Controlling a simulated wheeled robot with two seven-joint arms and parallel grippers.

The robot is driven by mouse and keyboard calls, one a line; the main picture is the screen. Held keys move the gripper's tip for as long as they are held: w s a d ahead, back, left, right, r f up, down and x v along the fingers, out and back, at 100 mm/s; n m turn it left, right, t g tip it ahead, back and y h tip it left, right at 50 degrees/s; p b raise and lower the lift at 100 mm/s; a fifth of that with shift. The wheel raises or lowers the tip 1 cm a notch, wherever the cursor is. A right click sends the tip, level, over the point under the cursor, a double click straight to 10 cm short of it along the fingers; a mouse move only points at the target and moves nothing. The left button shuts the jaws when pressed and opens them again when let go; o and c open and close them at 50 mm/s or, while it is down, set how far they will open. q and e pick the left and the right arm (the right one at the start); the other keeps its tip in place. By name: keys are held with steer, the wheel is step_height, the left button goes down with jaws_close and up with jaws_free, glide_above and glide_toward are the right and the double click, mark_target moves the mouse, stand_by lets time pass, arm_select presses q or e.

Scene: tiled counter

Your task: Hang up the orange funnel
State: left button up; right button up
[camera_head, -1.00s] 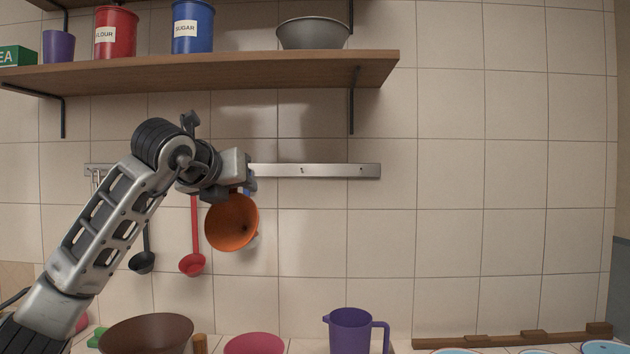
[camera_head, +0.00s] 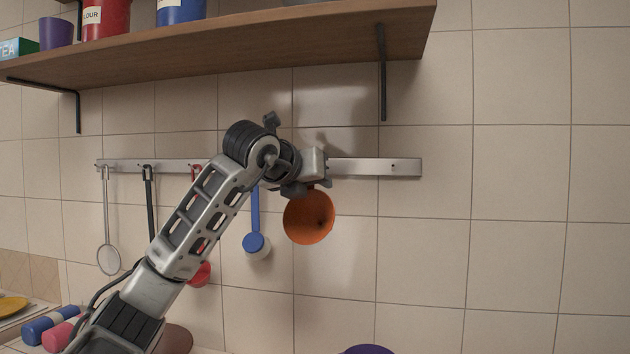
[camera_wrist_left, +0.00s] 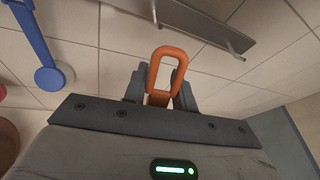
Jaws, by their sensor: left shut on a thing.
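The orange funnel (camera_head: 310,217) hangs below my left gripper (camera_head: 316,186), in front of the tiled wall and below the rail's height. In the left wrist view the fingers of my left gripper (camera_wrist_left: 158,99) are shut on the funnel, and its orange loop (camera_wrist_left: 152,72) stands up beyond them. The metal rail (camera_head: 375,167) is on the wall; my arm hides its middle. In the left wrist view the rail (camera_wrist_left: 207,25) is above the loop, with a gap between them. My right gripper is not in view.
A blue utensil (camera_head: 255,215) hangs left of the funnel. A black-handled utensil (camera_head: 150,205), a strainer (camera_head: 108,258) and a partly hidden red ladle (camera_head: 201,274) hang farther left. A wooden shelf (camera_head: 250,48) overhangs the rail. The wall right of the rail is clear.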

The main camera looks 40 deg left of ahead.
mark_target(331, 191)
arm_select(q)
steer(key=w+a+p, duration=0.1)
steer(key=w, duration=0.1)
steer(key=w+a+p, duration=0.1)
steer(key=w+a, duration=0.1)
steer(key=w, duration=0.1)
steer(key=shift+w+f+p, duration=0.2)
steer(key=shift+w+p, duration=0.1)
steer(key=shift+p, duration=0.1)
steer(key=shift+w+a+f, duration=0.4)
steer(key=shift+w+f, duration=0.2)
steer(key=shift+w, duration=0.2)
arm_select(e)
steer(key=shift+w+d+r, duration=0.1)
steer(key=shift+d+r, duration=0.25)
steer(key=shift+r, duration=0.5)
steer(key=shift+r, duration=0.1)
arm_select(q)
steer(key=o, duration=1)
